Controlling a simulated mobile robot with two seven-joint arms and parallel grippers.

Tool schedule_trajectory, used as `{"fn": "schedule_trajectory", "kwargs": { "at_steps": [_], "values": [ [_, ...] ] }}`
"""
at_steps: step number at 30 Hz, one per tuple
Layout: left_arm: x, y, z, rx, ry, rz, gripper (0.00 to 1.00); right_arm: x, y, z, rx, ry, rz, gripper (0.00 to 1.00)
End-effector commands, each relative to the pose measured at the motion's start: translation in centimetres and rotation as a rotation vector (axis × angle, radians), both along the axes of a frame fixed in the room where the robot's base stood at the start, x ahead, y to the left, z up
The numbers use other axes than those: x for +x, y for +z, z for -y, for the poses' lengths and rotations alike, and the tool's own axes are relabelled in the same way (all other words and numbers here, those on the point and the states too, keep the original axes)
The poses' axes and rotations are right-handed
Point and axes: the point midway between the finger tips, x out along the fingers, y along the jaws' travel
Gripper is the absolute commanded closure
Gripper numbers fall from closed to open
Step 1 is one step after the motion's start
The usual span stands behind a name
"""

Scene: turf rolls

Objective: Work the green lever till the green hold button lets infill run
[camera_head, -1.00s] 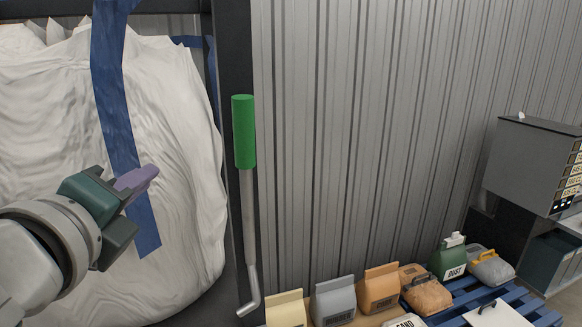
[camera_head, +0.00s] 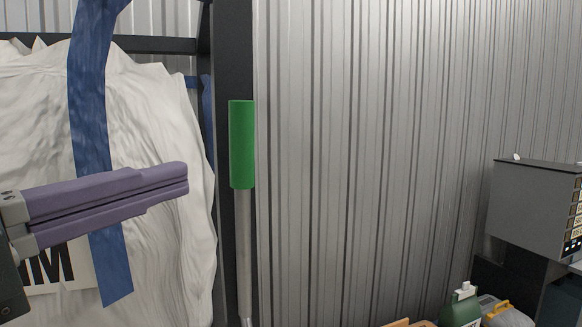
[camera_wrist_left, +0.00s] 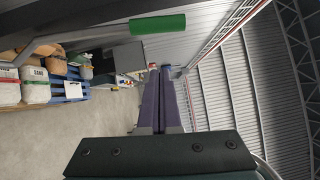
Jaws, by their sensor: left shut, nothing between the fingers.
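The green lever (camera_head: 242,145) has a green grip on a grey metal rod and stands upright against a dark post in the head view. It also shows in the left wrist view (camera_wrist_left: 158,25), lying sideways across the top. My left gripper (camera_head: 187,178), with purple fingers, is shut and empty. In the head view its tips are to the left of the green grip, near the height of the grip's lower part, with a gap in the picture. The fingers also show in the left wrist view (camera_wrist_left: 161,68). The green hold button cannot be made out. My right gripper is out of view.
A large white bulk bag (camera_head: 150,130) with a blue strap (camera_head: 90,100) hangs behind my left gripper. A dark post (camera_head: 233,60) stands beside the lever. A grey box (camera_head: 535,210) and a green jug (camera_head: 461,308) are at the right. A corrugated wall (camera_head: 380,150) stands behind.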

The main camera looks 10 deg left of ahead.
Motion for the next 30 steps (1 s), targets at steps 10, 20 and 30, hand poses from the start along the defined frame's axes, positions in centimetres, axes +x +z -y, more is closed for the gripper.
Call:
{"fn": "schedule_trajectory", "kwargs": {
  "at_steps": [10, 20, 30],
  "values": [
    [2.6, -0.2, 0.9, 0.002, 0.004, 0.005, 1.00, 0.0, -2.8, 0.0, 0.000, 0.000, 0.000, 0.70],
    [5.5, 0.3, 2.1, 0.004, 0.006, -0.001, 1.00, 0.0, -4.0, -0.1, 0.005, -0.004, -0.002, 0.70],
    [9.2, 0.9, 1.1, 0.009, 0.004, -0.006, 1.00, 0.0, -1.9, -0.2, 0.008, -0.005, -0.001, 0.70]
  ]
}}
